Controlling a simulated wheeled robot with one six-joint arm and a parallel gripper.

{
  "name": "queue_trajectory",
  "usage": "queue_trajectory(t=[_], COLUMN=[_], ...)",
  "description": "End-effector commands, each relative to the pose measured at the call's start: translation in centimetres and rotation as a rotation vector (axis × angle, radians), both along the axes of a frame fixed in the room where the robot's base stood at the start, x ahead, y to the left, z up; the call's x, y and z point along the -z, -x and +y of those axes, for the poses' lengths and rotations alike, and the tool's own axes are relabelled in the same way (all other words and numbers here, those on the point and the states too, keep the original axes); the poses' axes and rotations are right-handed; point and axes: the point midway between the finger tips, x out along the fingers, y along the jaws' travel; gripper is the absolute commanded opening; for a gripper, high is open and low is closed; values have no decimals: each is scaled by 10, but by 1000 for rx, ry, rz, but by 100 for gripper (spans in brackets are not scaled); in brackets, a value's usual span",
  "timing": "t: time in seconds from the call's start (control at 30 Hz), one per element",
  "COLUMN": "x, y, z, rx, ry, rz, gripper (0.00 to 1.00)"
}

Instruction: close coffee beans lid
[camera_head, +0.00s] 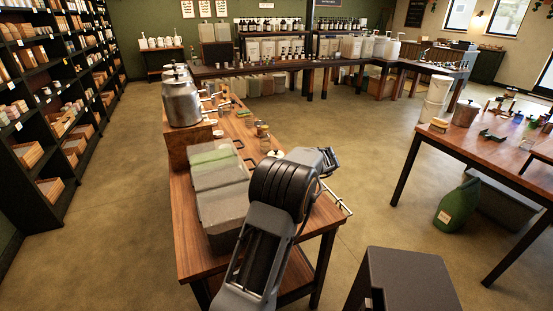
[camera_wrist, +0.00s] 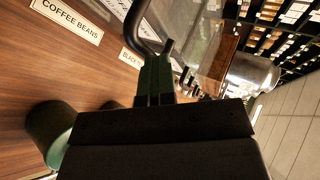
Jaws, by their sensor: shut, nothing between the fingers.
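Lidded bins stand in a row on the wooden table (camera_head: 195,262); the nearest is a grey bin (camera_head: 225,208), with a greenish bin (camera_head: 212,158) behind it. In the wrist view a COFFEE BEANS label (camera_wrist: 68,18) lies at the upper left on wood, with a second label (camera_wrist: 138,60) beyond it. A black curved handle (camera_wrist: 137,22) ends just above my fingertips; I cannot tell whether they touch it, or how far its lid is open. My gripper (camera_wrist: 155,75) is shut and empty. In the head view it (camera_head: 329,160) is above the table's right side.
Metal canisters (camera_head: 182,101) stand behind the bins, and small jars (camera_head: 262,131) stand to their right. A dark stool (camera_head: 405,278) is at the front right. A green jug (camera_head: 457,208) stands on the floor. Open floor lies between the tables.

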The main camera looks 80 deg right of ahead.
Motion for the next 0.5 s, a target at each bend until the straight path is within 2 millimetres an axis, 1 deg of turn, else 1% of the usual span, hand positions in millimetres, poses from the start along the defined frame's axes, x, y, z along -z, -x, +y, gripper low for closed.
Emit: queue_trajectory(t=[0.03, 0.07, 0.17, 0.3, 0.33, 0.37, 0.5], x=[7, 3, -14, -48, -39, -39, -46], y=[1, 1, 0, -1, 9, 16, 43], z=[2, 2, 1, -1, -4, -5, -12], rx=[-3, -3, -7, -13, -9, -8, -11], ry=[-16, -15, -10, 2, 1, 1, 1], rz=[11, 10, 8, 2, 1, 1, 1], gripper=[0, 0, 0, 0, 0, 0, 0])
